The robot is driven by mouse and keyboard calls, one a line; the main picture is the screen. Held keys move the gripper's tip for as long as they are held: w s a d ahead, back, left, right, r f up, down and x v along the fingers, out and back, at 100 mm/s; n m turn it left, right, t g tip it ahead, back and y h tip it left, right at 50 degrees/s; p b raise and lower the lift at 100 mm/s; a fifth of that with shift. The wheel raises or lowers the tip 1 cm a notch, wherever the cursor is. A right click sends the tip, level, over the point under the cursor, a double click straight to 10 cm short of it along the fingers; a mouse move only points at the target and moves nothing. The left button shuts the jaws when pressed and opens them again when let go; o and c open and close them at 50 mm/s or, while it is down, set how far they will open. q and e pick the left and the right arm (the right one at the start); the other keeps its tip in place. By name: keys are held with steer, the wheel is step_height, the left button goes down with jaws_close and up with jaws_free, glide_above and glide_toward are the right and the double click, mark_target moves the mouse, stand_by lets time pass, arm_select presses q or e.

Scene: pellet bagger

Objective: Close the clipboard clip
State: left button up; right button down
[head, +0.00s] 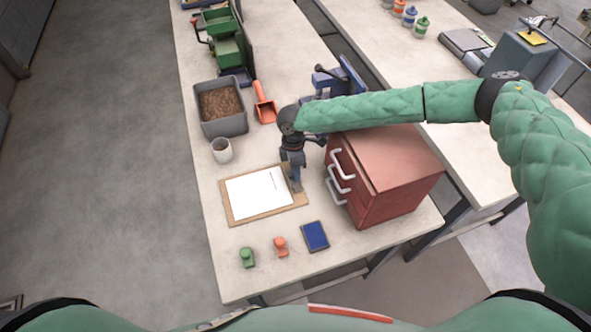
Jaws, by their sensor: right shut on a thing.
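The clipboard (231,214) lies flat on the near part of the bench, a brown board with a white sheet of paper (258,192) on it. Its right edge, where the clip would be, is covered by my right gripper (296,183). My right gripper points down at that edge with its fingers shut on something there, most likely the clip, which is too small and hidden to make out. The clip's position cannot be told. My left gripper is not in view.
A red drawer cabinet (399,158) with grey handles stands close right of my right gripper. A white cup (221,150), a grey bin of pellets (223,127) and an orange scoop (265,108) lie beyond the clipboard. Green (247,258) and orange stamps (281,246) and a blue pad (315,236) lie nearer.

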mark_target(290, 177)
steer(key=shift+r, duration=0.1)
steer(key=shift+a, duration=0.25)
steer(key=h, duration=0.1)
steer(key=a+t+h, duration=0.1)
steer(key=h, duration=0.1)
steer(key=shift+s+a+r, duration=0.1)
steer(key=shift+s+a, duration=0.05)
steer(key=shift+s, duration=0.05)
steer(key=h, duration=0.1)
steer(key=a+h, duration=0.1)
steer(key=m+t+h, duration=0.1)
steer(key=shift+s+a+h, duration=0.25)
steer(key=shift+a+h, duration=0.05)
steer(key=h, duration=0.1)
steer(key=a+f+t+h, duration=0.1)
steer(key=h, duration=0.1)
steer(key=shift+s+a, duration=0.1)
steer(key=shift+s, duration=0.05)
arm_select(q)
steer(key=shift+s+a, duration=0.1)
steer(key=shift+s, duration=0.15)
arm_select(e)
steer(key=shift+s+a+f+m+h, duration=0.15)
steer(key=shift+f+m+h, duration=0.1)
steer(key=shift+h, duration=0.4)
steer(key=shift+s+a+f+m+h, duration=0.1)
steer(key=shift+a+f+m+h, duration=0.1)
steer(key=shift+h, duration=0.45)
steer(key=shift+f, duration=0.1)
